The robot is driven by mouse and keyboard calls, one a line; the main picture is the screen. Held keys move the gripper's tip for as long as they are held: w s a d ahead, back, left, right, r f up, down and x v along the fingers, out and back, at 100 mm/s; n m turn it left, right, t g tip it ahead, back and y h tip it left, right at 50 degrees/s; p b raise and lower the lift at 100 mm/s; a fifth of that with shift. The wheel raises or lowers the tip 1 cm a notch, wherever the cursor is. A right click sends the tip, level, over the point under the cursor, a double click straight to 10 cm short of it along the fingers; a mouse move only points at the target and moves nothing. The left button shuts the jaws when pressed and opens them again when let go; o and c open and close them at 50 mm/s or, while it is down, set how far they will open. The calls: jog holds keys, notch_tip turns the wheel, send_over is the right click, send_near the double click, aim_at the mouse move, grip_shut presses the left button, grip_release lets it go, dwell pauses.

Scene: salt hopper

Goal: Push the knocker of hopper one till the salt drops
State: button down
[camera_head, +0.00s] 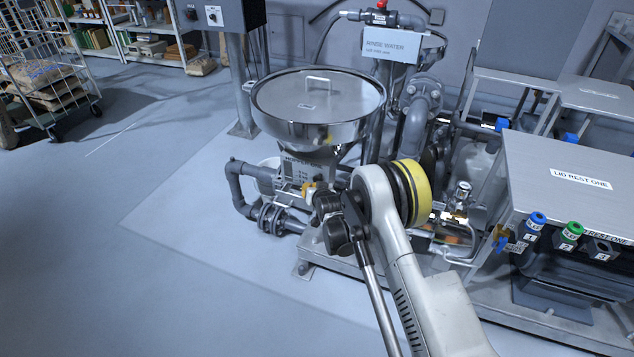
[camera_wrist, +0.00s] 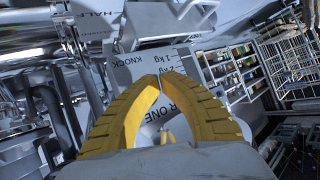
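Hopper one is the round steel hopper (camera_head: 290,124) with a flat lid and handle, at the middle of the head view. Below its bowl is a pale labelled plate (camera_head: 297,172). In the wrist view, the plate (camera_wrist: 140,62) appears turned, with "KNOCK", "1 kg", "2 kg" and "ER ONE" readable. My gripper (camera_wrist: 160,80) has its yellow fingertips together, with nothing seen between them, in front of this plate. In the head view, my gripper (camera_head: 309,190) is low in front of the hopper, partly hidden by my wrist. I cannot clearly make out the knocker or tell whether the tips touch anything.
Grey pipes (camera_head: 240,185) run left of the hopper, and a "RINSE WATER" box (camera_head: 390,47) stands behind. A steel bench (camera_head: 570,175) with coloured couplings is on the right. A wire trolley (camera_head: 45,75) and shelves (camera_head: 140,35) are far left. The floor at left is clear.

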jog(key=shift+w+d, duration=0.1)
jog(key=shift+w, duration=0.2)
jog(key=shift+w+d, duration=0.3)
jog(key=shift+w, duration=0.5)
dwell(0.9)
jog(key=shift+s, duration=0.15)
jog(key=shift+s+a, duration=0.25)
jog(key=shift+s, duration=0.3)
jog(key=shift+s+a, duration=0.2)
jog(key=shift+s, duration=0.3)
jog(key=s, duration=0.1)
jog(key=s+a, duration=0.1)
jog(key=s, duration=0.2)
jog(key=shift+s+a, duration=0.35)
dwell(0.5)
